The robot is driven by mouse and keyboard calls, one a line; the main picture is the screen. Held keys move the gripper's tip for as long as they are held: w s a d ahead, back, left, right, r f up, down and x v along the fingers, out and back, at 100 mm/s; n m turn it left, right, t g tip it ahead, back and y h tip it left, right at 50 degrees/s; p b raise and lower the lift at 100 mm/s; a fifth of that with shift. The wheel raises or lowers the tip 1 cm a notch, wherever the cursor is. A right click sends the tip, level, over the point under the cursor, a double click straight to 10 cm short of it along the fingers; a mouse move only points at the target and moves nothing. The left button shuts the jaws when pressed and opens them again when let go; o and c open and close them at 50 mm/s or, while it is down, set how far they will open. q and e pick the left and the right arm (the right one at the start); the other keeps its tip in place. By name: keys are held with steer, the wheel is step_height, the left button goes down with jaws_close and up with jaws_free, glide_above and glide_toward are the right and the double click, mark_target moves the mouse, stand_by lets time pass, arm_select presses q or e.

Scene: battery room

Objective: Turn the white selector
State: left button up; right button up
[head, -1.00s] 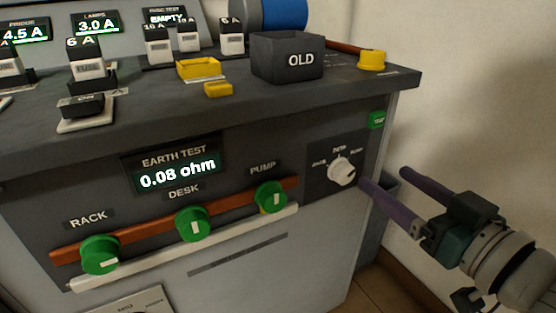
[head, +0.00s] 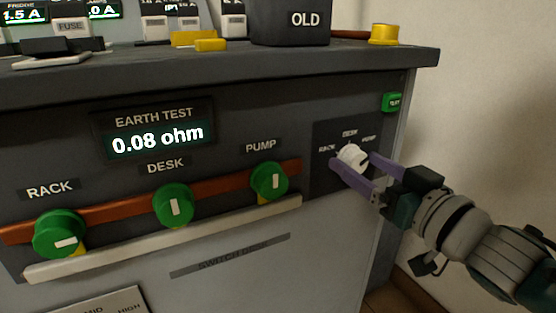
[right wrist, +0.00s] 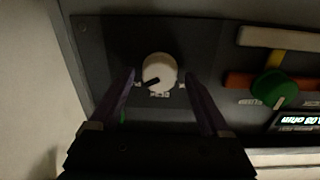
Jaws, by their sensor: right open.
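The white selector (head: 352,157) is a round knob on a dark plate at the right of the panel, with RACK, DESK and PUMP labels above it. My right gripper (head: 355,163) is open, with one purple finger at each side of the selector. The right wrist view shows the selector (right wrist: 159,72) between and just beyond the fingertips (right wrist: 158,76); I cannot tell whether they touch it. Its dark mark points to the lower left there, on the side of the PUMP label. My left gripper is not in view.
Green knobs marked RACK (head: 59,234), DESK (head: 174,206) and PUMP (head: 269,181) line the panel. The EARTH TEST display (head: 157,138) reads 0.08 ohm. A green button (head: 392,103) is above the selector. The counter edge (head: 230,62) overhangs the panel.

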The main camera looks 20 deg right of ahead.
steer(key=shift+w, duration=0.2)
steer(key=shift+c, duration=0.3)
jaws_close()
